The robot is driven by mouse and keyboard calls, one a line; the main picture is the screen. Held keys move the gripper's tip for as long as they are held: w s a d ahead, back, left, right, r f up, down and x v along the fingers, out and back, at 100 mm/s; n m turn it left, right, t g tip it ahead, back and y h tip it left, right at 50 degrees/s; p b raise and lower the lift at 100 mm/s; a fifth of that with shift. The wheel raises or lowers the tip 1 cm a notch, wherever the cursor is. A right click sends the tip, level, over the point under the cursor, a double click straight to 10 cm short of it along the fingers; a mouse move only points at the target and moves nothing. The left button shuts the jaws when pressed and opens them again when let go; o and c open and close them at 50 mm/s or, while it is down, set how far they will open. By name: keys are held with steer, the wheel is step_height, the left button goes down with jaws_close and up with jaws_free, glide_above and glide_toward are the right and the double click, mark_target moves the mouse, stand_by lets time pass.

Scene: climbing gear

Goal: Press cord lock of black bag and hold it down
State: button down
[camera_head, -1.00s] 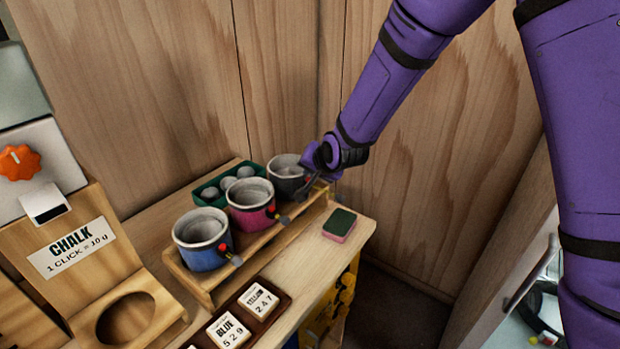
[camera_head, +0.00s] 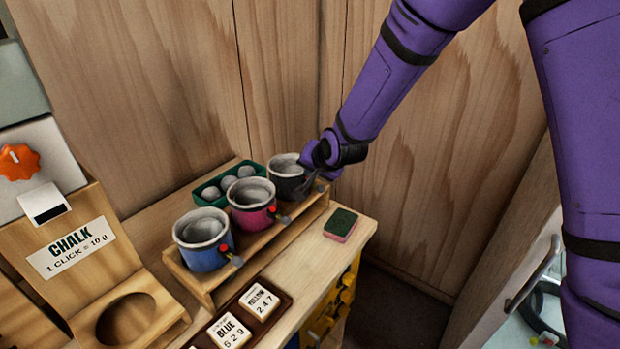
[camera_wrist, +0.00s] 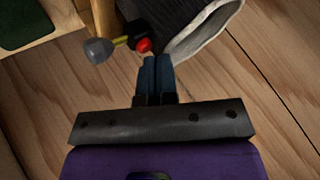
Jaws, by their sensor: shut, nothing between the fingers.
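The black bag (camera_head: 288,181), a dark cup-shaped bag with a pale lining, stands at the far right end of the wooden rack. Its dark side and pale rim fill the top of the wrist view (camera_wrist: 203,32). Its cord lock shows there with a red button (camera_wrist: 144,45), a yellow-and-black middle and a grey ball end (camera_wrist: 98,50). My gripper (camera_wrist: 155,60) is shut and empty, its fingertips right by the red button. I cannot tell whether they touch it. In the head view my gripper (camera_head: 311,187) is at the bag's right side and hides most of this lock.
A pink bag (camera_head: 250,217) and a blue bag (camera_head: 205,258) stand in the same rack (camera_head: 200,287), each with a red-buttoned lock. A green tray (camera_head: 205,190) of pale balls lies behind. A green-and-pink sponge (camera_head: 340,225) lies right of the rack. Wooden walls are close behind.

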steer(key=shift+w+r, duration=0.1)
steer(key=shift+d+r, duration=0.1)
steer(key=shift+r, duration=2.5)
steer(key=shift+d+r, duration=0.15)
steer(key=s+d+r+n+g+h, duration=0.1)
steer(key=s+d+r, duration=0.6)
steer(key=d+r, duration=0.15)
steer(key=s+d+r+n+h, duration=0.1)
steer(key=s+d+r, duration=0.6)
steer(key=d, duration=0.2)
steer(key=s+d+r, duration=0.1)
steer(key=s+d, duration=0.2)
steer(key=s, duration=0.3)
steer(key=s+d+n+g+h, duration=0.1)
steer(key=s+d, duration=0.3)
steer(key=s, duration=0.3)
steer(key=s+d+r+h, duration=0.1)
steer(key=s+d, duration=0.3)
steer(key=s, duration=0.3)
steer(key=shift+s+r+g, duration=0.25)
steer(key=shift+r+g, duration=0.05)
steer(key=shift+g, duration=0.1)
